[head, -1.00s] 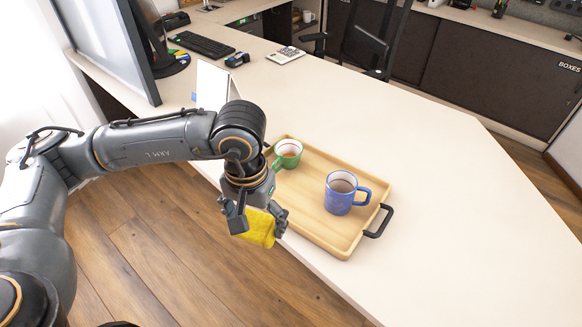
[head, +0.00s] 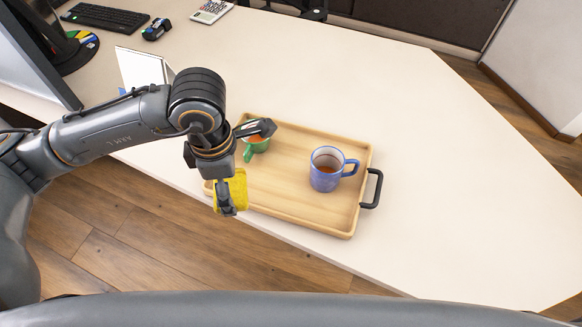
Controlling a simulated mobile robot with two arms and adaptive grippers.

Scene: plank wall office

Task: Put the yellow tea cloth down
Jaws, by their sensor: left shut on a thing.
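The yellow tea cloth (head: 236,190) hangs folded from my left gripper (head: 228,205) in the head view. The gripper is shut on it, near the left front corner of the wooden tray (head: 300,219). I cannot tell whether the cloth touches the tray or the desk edge. The gripper and wrist hide part of the tray's left side. My right gripper does not show.
The tray's black handle (head: 373,188) sticks out right. The desk (head: 460,190) is clear to the right. A calculator (head: 212,11) and keyboard (head: 105,17) lie at the back.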

